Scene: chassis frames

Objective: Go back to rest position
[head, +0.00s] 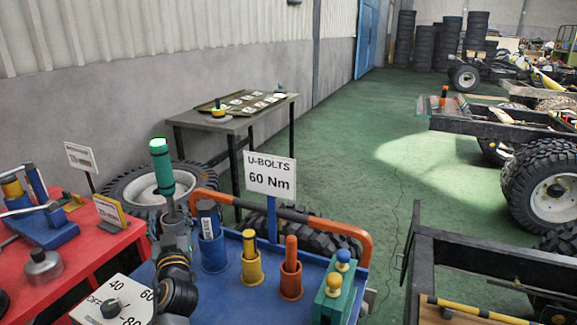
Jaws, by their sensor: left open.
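My left gripper (172,217) is at the left-centre of the head view, at the end of my dark grey arm. It is open, above the left side of a blue cart top (222,290). A green-handled tool (160,170) stands upright right at the gripper, its grey shaft running down to the fingers. The lower end of the tool is hidden, and I cannot tell whether the fingers touch it. My right gripper is not in view.
The blue cart carries blue (212,248), yellow (251,265) and orange (291,272) holders, a green box (334,297), an orange handle rail (340,232) and a U-bolts sign (270,175). A red bench (85,265) is left, a white dial (115,304) in front. Green floor (345,150) is clear beyond.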

